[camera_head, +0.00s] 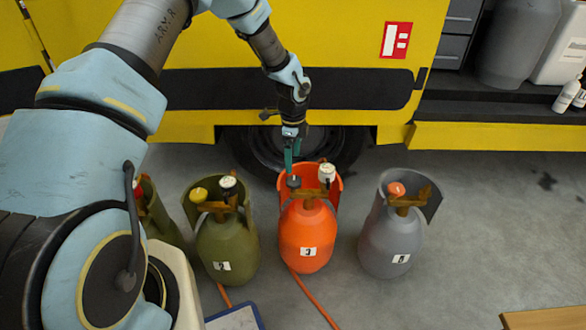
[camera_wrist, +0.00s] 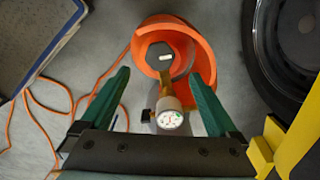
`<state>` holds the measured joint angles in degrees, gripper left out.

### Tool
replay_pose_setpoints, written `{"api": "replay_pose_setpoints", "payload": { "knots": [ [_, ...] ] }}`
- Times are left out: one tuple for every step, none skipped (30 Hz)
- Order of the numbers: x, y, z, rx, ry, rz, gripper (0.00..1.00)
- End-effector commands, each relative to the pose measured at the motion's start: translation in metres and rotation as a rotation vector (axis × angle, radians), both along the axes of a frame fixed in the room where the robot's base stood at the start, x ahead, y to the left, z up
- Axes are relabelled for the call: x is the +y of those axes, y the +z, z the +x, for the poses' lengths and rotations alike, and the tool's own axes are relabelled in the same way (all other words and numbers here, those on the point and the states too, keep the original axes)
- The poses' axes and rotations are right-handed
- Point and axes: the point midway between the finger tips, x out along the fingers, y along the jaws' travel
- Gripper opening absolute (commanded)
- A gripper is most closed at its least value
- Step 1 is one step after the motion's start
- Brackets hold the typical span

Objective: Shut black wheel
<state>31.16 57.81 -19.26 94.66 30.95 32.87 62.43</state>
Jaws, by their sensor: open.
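The black wheel (camera_head: 293,182) sits on the valve of the orange cylinder (camera_head: 305,238) marked 3. In the wrist view the black wheel (camera_wrist: 158,60) is a dark, many-sided knob with a white mark, inside the cylinder's orange collar (camera_wrist: 200,50). My gripper (camera_head: 291,158) reaches down over the valve from above. In the wrist view my gripper (camera_wrist: 159,76) is open, with one green finger on each side of the valve. The wheel lies near fingertip level in that picture; I see no contact. A white gauge (camera_wrist: 169,116) is on the same valve.
An olive cylinder (camera_head: 228,245) with a yellow wheel stands left, another olive one partly hidden beyond it. A grey cylinder (camera_head: 390,240) with an orange wheel stands right. A yellow truck (camera_head: 330,35) with a tyre is behind. An orange hose (camera_head: 314,298) lies on the floor.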

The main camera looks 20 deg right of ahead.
Motion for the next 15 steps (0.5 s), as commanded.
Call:
{"api": "replay_pose_setpoints", "payload": {
  "knots": [
    [0.000,0.008,0.000,-0.001,0.001,-0.001,0.95],
    [0.000,0.011,0.000,-0.001,0.001,-0.001,0.95],
    [0.000,0.015,0.001,-0.002,0.000,-0.001,0.95],
    [0.000,0.017,0.000,-0.001,0.000,-0.001,0.95],
    [0.000,0.019,0.000,-0.001,0.000,-0.001,0.95],
    [0.000,0.021,0.000,0.000,0.000,0.000,0.95],
    [0.000,0.022,0.000,0.000,0.000,0.000,0.95],
    [0.000,0.022,0.000,0.000,0.000,0.001,0.95],
    [0.000,0.023,0.000,0.000,-0.001,0.001,0.95],
    [0.000,0.023,0.000,0.000,-0.001,0.001,0.95],
    [0.000,0.023,0.000,0.001,-0.001,0.001,0.95],
    [0.000,0.023,0.000,0.001,-0.001,0.001,0.95],
    [0.000,0.023,0.000,0.001,0.000,0.001,0.95],
    [0.000,0.023,0.000,0.001,0.000,0.001,0.95],
    [0.000,0.023,0.000,0.001,0.000,0.001,0.95]
  ]
}}
